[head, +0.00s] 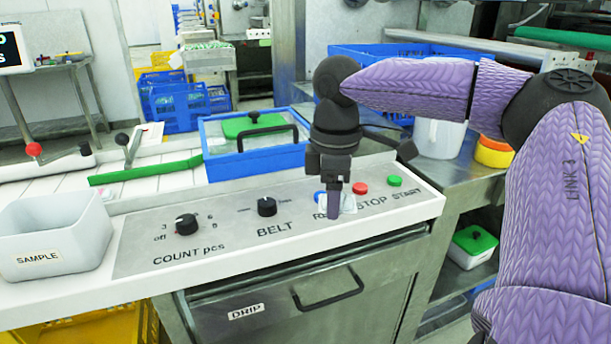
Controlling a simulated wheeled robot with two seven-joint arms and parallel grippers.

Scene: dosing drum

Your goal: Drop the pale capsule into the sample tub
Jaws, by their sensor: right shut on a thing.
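The sample tub (37,262) is a white, open container labelled SAMPLE at the left end of the white counter. I cannot make out a pale capsule anywhere in the head view. My right gripper (333,214) points straight down over the control panel, beside the STOP lettering and well to the right of the tub. Its dark fingers are shut at a small, pale, see-through cover (349,203); the exact grip is too small to see. A blue button (318,196) shows partly behind the fingers. My left gripper is not in view.
The panel (140,245) carries a COUNT knob (187,224), a BELT knob (267,207), a red button (360,188) and a green button (395,181). A blue-framed box (222,170) and a green bar (146,171) lie behind. Below is the DRIP drawer (260,320).

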